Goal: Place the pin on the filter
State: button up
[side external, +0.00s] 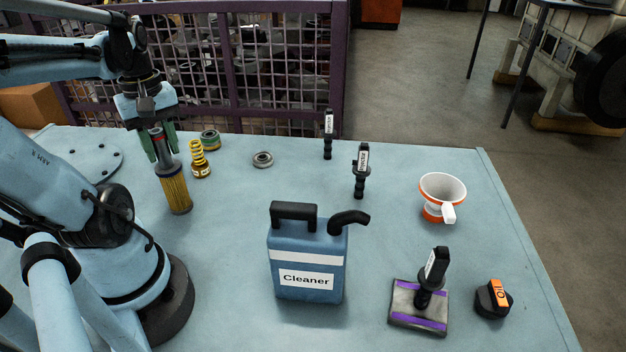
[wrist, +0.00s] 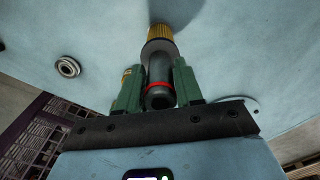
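The filter (side external: 176,193) is a yellow pleated cylinder with a grey top ring, upright on the table at the left. It also shows beyond my fingers in the wrist view (wrist: 161,33). What I take as the pin (side external: 158,142) is a dark grey cylinder with a red band, in line above the filter; it also shows in the wrist view (wrist: 158,72). Its lower end meets the filter's top; how far it is seated I cannot tell. My gripper (side external: 161,155) has green fingers on both sides of the pin, seemingly closed against it (wrist: 158,85).
A yellow spring part (side external: 199,158), a green-yellow ring (side external: 210,140) and a metal ring (side external: 262,159) stand near the filter. A blue Cleaner can (side external: 307,262) is at the middle front. Black labelled tools, a funnel (side external: 442,188) and an oil cap (side external: 493,299) are farther right.

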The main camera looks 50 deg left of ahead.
jog(key=shift+o, duration=1.4)
notch_tip(320, 180, up, 12)
jog(key=shift+r, duration=0.1)
jog(key=shift+w+d+m, duration=0.15)
jog(key=shift+w+m, duration=0.15)
jog(key=shift+w, duration=0.1)
jog(key=w+d+f+m+t, duration=0.3)
jog(key=w+d+f+m, duration=0.3)
jog(key=w+d+m, duration=0.1)
jog(key=w+d+f+m+t, duration=0.4)
jog(key=w+d+m, duration=0.3)
jog(key=d+m, duration=0.3)
jog(key=shift+w+d+f, duration=0.4)
jog(key=shift+d+f, duration=0.45)
jog(key=shift+d, duration=0.1)
